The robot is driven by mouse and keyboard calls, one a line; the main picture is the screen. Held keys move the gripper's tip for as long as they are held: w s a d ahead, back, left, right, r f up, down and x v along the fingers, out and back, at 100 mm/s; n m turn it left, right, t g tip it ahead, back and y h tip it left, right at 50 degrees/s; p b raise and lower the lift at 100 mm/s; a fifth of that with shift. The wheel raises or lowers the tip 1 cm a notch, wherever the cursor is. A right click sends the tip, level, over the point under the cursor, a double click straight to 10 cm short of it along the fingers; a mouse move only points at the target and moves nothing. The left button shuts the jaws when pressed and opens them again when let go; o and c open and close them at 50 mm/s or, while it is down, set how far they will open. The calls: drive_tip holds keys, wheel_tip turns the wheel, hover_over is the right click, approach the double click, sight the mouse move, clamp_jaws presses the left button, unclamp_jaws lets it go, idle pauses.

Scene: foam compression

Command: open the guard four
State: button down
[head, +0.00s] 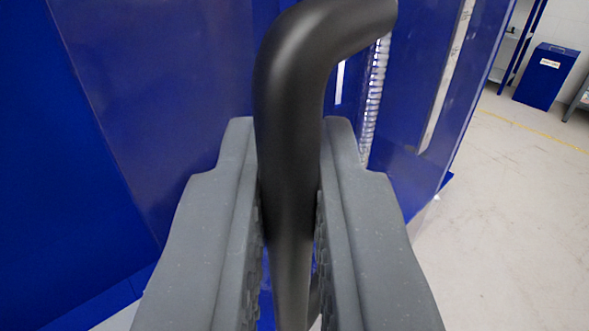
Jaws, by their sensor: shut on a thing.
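A black curved bar handle (288,110) runs up the middle of the head view and bends to the right at its top. My gripper (288,190) is shut on it, with one grey jaw on each side of the bar. The handle stands in front of a blue panel (160,80), which I take for the guard. I cannot tell from this view whether the guard is open or shut.
To the right is a pale floor (510,210) with a yellow line, and it looks clear near the panel. A blue bin (546,78) stands at the far right by a shelf. A white corrugated strip (375,100) runs beside the handle.

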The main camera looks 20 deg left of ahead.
drive_tip(key=shift+s+a+r+p, duration=0.2)
drive_tip(key=shift+a+p, duration=0.25)
drive_tip(key=shift+p, duration=0.55)
drive_tip(key=c, duration=1.6)
unclamp_jaws()
drive_tip(key=shift+c, duration=0.2)
drive_tip(key=shift+f, duration=0.1)
drive_tip(key=shift+s+f, duration=0.1)
drive_tip(key=shift+s, duration=0.05)
drive_tip(key=b+v, duration=0.3)
drive_tip(key=v, duration=1)
drive_tip(key=shift+s+d+b, duration=0.15)
drive_tip(key=shift+s+b, duration=0.1)
drive_tip(key=shift+b, duration=0.1)
